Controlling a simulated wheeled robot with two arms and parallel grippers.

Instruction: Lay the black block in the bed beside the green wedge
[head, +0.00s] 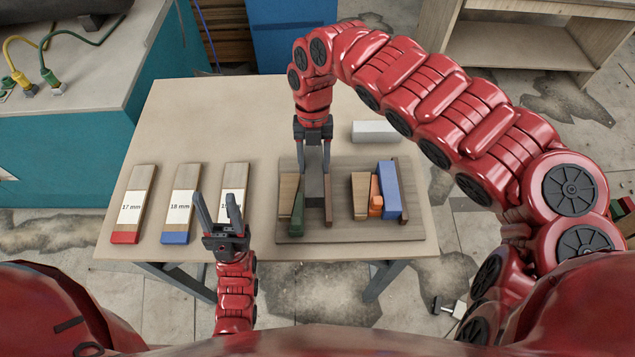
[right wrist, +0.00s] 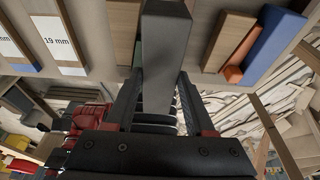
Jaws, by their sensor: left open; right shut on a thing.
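The black block (head: 314,188) is dark grey and long, and my right gripper (head: 314,160) is shut on its far end. In the right wrist view the block (right wrist: 166,60) sits between the two fingers. In the head view it is over the left bed, between the green wedge (head: 297,208) and a thin brown rail (head: 328,205). I cannot tell whether it touches the bed floor. The green wedge lies against a tan wooden piece (head: 287,192). My left gripper (head: 217,208) is open and empty, in front of the 19 mm plank.
The base board (head: 340,233) also bears a second bed with a wooden piece (head: 361,195), an orange piece (head: 376,195) and a blue block (head: 389,190). Labelled planks (head: 180,205) lie at the left. A white block (head: 375,131) lies behind the board. The table's back left is clear.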

